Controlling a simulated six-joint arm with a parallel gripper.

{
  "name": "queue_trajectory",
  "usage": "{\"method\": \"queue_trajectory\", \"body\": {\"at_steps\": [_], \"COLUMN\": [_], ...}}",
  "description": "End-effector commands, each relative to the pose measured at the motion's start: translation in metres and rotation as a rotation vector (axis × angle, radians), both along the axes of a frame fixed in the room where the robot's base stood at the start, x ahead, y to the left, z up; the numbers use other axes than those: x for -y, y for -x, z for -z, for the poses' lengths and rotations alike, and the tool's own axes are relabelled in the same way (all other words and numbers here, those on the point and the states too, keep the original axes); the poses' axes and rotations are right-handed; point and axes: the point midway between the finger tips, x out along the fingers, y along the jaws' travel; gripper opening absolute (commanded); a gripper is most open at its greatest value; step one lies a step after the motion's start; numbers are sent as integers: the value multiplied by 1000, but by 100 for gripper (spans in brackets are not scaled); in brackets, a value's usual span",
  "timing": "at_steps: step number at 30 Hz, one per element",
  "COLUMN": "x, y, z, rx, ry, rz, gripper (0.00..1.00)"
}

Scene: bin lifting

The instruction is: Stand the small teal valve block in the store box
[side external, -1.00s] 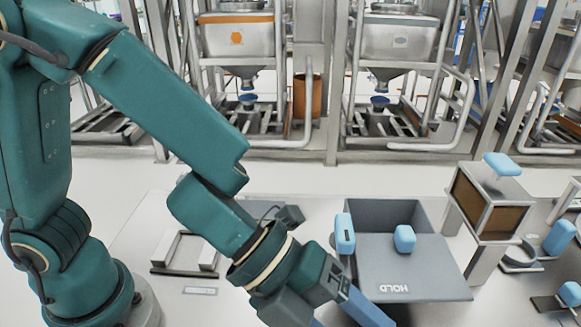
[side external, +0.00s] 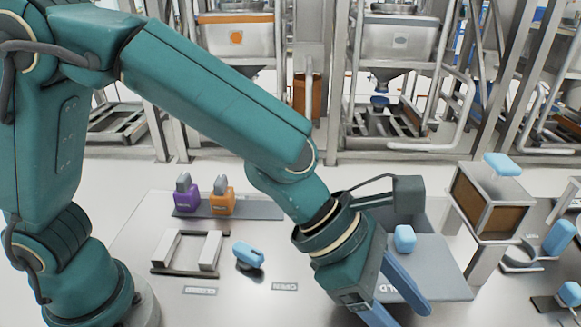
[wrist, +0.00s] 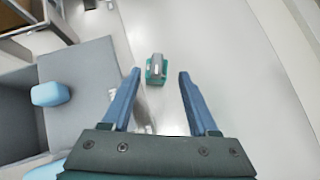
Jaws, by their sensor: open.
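The small teal valve block (wrist: 156,68) with a grey top stands on the pale surface in the wrist view. It shows beyond my fingertips and between their lines, apart from both. I cannot make it out in the side view. My gripper (side external: 403,312) is open and empty; its two blue fingers also show in the wrist view (wrist: 160,76). A grey box marked HOLD (side external: 447,270) stands behind my gripper, with a flat grey panel and a light blue knob; it also shows in the wrist view (wrist: 85,85). I cannot tell which container is the store box.
A purple block (side external: 187,197) and an orange block (side external: 222,202) stand on a grey strip at the back left. A blue-handled piece (side external: 248,255) and a pale frame (side external: 187,252) are nearer. A brown-sided box (side external: 487,203) stands right. Wrist view: clear surface right of the teal block.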

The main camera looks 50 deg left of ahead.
Motion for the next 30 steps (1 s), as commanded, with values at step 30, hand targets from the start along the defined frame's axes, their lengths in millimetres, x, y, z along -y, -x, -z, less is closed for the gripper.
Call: {"method": "queue_trajectory", "body": {"at_steps": [30], "x": [50], "y": [-26], "z": [63], "rx": [-2], "ry": [1], "rz": [-2], "gripper": [60]}}
